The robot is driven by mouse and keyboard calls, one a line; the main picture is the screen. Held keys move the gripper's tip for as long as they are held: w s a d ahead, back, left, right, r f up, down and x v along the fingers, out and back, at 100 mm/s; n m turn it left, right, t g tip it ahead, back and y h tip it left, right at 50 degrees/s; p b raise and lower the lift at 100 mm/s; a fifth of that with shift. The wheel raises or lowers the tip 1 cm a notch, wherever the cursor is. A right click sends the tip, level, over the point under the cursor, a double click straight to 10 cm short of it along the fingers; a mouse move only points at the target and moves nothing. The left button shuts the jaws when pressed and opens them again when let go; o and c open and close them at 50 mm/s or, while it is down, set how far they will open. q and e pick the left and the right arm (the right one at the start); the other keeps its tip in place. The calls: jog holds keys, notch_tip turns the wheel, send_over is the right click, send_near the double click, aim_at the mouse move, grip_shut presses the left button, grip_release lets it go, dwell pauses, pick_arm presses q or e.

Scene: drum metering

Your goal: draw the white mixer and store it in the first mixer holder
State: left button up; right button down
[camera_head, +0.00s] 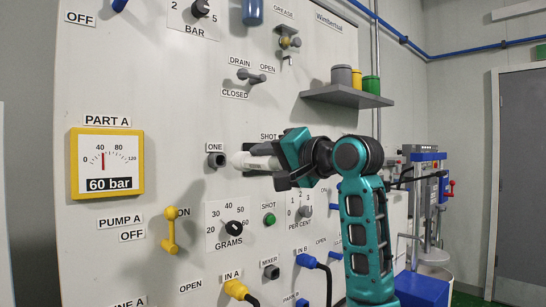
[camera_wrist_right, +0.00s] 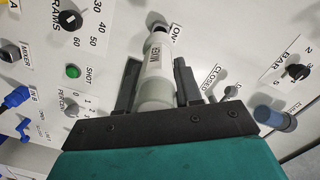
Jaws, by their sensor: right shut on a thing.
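The white mixer (camera_head: 248,161) is a pale cylinder with its free end pointing left, in front of the panel. A dark grey holder labelled ONE (camera_head: 216,160) is on the panel just left of the mixer's free end. I cannot tell whether they touch. My left gripper is not in view.
A grey shelf (camera_head: 345,97) with several cups juts out above right. A yellow gauge (camera_head: 107,163), a yellow pump lever (camera_head: 171,232) and a GRAMS dial (camera_head: 234,228) are on the panel. A grey socket labelled MIXER (camera_head: 271,271) is below, near blue and yellow cable plugs.

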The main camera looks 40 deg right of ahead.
aim_at(243, 158)
jog(key=shift+w+a, duration=0.15)
jog(key=shift+w, duration=1.85)
jog(key=shift+w, duration=0.7)
jog(key=shift+w+a, duration=0.15)
jog(key=shift+w, duration=1.1)
jog(key=c, duration=0.7)
grip_release()
jog(key=s, duration=0.4)
jog(key=s+d+b, duration=0.1)
jog(key=s, duration=0.3)
jog(key=s+b, duration=0.1)
jog(key=s, duration=0.4)
jog(key=shift+d+r, duration=0.25)
jog(key=shift+d, duration=0.1)
